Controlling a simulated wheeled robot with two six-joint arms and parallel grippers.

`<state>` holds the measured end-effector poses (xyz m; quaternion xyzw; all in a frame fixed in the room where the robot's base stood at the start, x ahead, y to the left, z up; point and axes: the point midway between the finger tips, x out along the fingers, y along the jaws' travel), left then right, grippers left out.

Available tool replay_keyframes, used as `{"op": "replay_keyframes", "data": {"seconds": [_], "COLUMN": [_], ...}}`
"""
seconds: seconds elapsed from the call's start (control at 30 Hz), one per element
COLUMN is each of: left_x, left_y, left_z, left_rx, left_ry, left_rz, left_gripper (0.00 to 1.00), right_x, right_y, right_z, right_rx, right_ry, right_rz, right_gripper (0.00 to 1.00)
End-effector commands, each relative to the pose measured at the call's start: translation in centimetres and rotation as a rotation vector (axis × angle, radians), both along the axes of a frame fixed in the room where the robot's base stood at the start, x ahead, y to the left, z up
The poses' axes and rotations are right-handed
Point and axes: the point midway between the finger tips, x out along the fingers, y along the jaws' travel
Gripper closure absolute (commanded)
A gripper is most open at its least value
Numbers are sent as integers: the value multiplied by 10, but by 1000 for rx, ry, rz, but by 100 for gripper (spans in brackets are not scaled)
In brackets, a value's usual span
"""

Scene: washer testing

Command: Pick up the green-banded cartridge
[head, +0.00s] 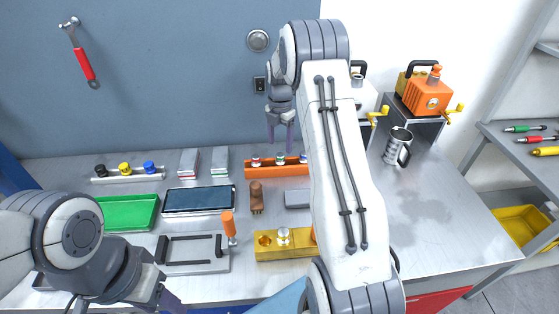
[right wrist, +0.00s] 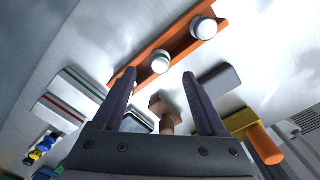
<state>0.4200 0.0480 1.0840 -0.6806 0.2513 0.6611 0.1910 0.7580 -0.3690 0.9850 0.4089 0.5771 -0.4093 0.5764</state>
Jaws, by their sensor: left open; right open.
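The green-banded cartridge (head: 280,159) stands upright in the middle of an orange rack (head: 262,171), between a red-banded cartridge (head: 255,161) and a blue-banded one (head: 303,158). In the right wrist view a middle white-capped cartridge (right wrist: 161,62) shows beyond my fingers; its band colour is hard to tell there. My right gripper (head: 279,145) is open and empty, pointing down above the rack, apart from the cartridges. In the right wrist view its fingers (right wrist: 158,90) are spread. My left gripper (head: 168,299) is open at the lower left, partly cut off by the frame.
Two grey blocks with red and green stripes (head: 189,162) lie left of the rack. A brown piece (head: 256,198), a grey block (head: 297,199) and a yellow holder (head: 270,253) are in front. A green tray (head: 128,212) lies left.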

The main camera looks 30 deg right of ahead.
Motion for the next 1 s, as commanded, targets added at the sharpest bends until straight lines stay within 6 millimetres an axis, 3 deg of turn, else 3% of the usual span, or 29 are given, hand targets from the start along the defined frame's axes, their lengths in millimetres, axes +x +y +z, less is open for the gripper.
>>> {"op": "replay_keyframes", "data": {"seconds": [0.17,0.43,0.73,0.77,0.93,1.0], "left_x": [0,0,0,0,0,0], "left_y": [0,0,0,0,0,0], "left_z": [5,19,19,19,19,19], "left_rx": [0,0,0,0,0,0], "left_ry": [0,0,0,0,0,0], "left_rz": [0,0,0,0,0,0], "left_gripper": [50,50,50,50,50,50], "right_x": [-1,0,0,0,0,0], "right_y": [1,-1,-1,-1,-1,-1], "right_z": [-12,-51,-59,-59,-59,-59], "right_rx": [1,1,-1,-1,0,0], "right_ry": [3,1,-1,-1,-1,-1], "right_rz": [0,-1,-1,-1,-1,-1], "right_gripper": [25,25,25,29,94,100]}}
